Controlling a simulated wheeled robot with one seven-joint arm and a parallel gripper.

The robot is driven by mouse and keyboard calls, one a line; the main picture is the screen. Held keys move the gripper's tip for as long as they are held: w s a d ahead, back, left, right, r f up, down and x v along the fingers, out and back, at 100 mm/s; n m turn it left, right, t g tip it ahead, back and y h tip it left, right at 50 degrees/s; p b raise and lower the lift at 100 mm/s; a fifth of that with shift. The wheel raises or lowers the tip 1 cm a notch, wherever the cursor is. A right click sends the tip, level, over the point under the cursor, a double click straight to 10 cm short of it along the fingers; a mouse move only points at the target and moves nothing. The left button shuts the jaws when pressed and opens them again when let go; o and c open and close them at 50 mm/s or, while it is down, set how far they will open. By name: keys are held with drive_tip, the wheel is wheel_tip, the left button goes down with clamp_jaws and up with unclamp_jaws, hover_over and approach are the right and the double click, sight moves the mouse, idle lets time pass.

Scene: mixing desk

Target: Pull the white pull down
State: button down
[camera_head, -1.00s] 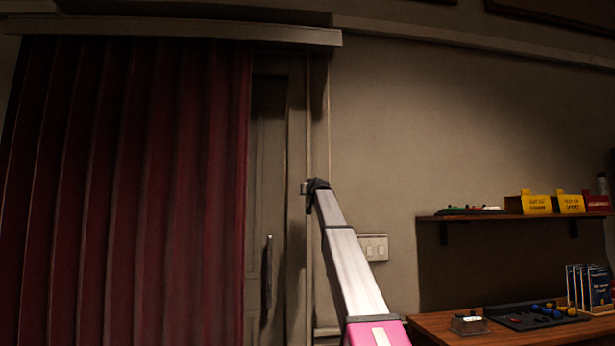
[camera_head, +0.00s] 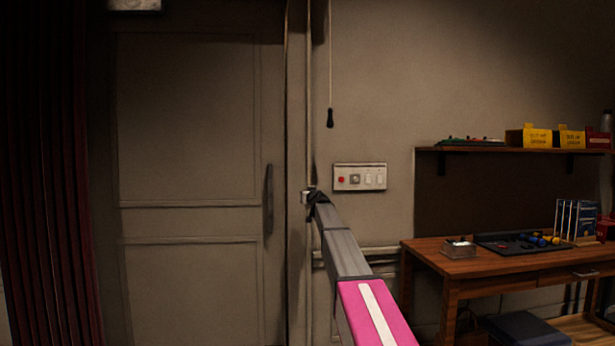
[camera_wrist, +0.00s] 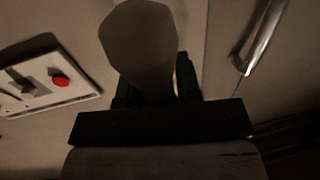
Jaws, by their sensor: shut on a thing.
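My gripper (camera_head: 312,195) is at the end of the arm, beside the door frame, slightly below the level of the switch plate. In the wrist view the jaws (camera_wrist: 150,92) are shut on a rounded, pale pull (camera_wrist: 142,40), which looks grey-brown in the dim light. In the head view only a small pale bit of the pull (camera_head: 305,197) shows at the gripper; the rest is hidden. A cord (camera_head: 309,90) runs down the wall to the gripper. A second cord with a black pull (camera_head: 330,118) hangs free to its right.
A dark red curtain (camera_head: 45,180) is bunched at the left, and a panelled door (camera_head: 185,120) with a long handle (camera_head: 268,198) shows. A switch plate (camera_head: 359,177) with a red button is close right of my gripper. A desk (camera_head: 480,266) and shelf (camera_head: 500,150) stand right.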

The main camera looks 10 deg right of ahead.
wheel_tip(320, 180, down, 9)
drive_tip(key=shift+r, duration=0.15)
idle(0.4)
drive_tip(key=c, duration=0.9)
unclamp_jaws()
drive_tip(key=shift+s, duration=0.1)
drive_tip(key=s, duration=0.3)
drive_tip(key=s+d, duration=0.1)
drive_tip(key=s, duration=0.6)
drive_tip(key=shift+s+d, duration=0.25)
drive_tip(key=shift+d, duration=0.1)
